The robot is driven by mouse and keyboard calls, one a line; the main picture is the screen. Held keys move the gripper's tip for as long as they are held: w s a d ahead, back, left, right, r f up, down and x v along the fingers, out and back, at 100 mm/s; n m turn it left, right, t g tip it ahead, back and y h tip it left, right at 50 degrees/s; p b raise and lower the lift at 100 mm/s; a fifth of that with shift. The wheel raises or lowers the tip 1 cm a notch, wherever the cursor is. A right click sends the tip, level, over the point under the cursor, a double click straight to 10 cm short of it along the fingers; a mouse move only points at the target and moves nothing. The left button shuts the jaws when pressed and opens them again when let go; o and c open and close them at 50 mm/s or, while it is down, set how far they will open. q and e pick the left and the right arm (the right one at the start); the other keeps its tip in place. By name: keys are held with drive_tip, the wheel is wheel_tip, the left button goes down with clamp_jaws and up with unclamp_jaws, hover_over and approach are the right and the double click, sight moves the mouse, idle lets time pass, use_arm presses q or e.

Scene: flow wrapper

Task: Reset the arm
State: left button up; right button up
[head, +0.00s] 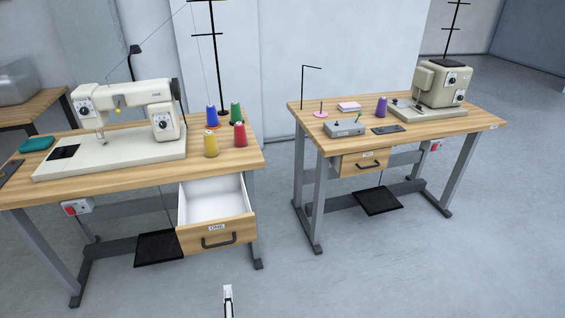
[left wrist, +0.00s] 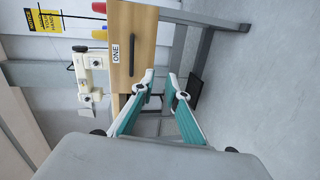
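My left gripper (head: 228,294) shows only as a small white-and-dark tip at the bottom edge of the head view, below and apart from the open drawer. In the left wrist view its two teal-lined fingers (left wrist: 160,80) stand apart with a gap between their tips and nothing held. That view is turned sideways, and the wooden drawer front (left wrist: 146,40) marked ONE lies beyond the fingertips. The same drawer (head: 216,236) is pulled out from the left table in the head view, and its white inside looks empty. My right gripper is in neither view.
The left table (head: 225,168) bears a cream sewing machine (head: 120,150) and several coloured thread cones (head: 211,143). The right table (head: 345,146) bears another machine (head: 440,85), a grey box (head: 345,128) and a purple cone (head: 381,107); its drawer (head: 365,163) is shut. Floor between the tables is clear.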

use_arm(q)
drive_tip(key=s+d+r+m+h+p, duration=0.15)
drive_tip(key=s+m+h, duration=0.25)
drive_tip(key=m, duration=0.4)
drive_tip(key=s+d+r+m+h+p, duration=0.1)
drive_tip(key=s+r+m+h, duration=0.3)
drive_tip(key=m, duration=0.4)
drive_tip(key=s+a+f+m+g+y, duration=0.1)
drive_tip(key=s+a+f+m+g, duration=0.1)
drive_tip(key=s+a+m, duration=0.2)
drive_tip(key=s+a+f+m+g+p, duration=0.1)
drive_tip(key=s+a+f+m+g, duration=0.1)
drive_tip(key=s, duration=0.4)
drive_tip(key=shift+s+a+f+m+g+y, duration=0.15)
drive_tip(key=shift+a+f+m+g+y, duration=0.35)
drive_tip(key=shift+a+m, duration=0.5)
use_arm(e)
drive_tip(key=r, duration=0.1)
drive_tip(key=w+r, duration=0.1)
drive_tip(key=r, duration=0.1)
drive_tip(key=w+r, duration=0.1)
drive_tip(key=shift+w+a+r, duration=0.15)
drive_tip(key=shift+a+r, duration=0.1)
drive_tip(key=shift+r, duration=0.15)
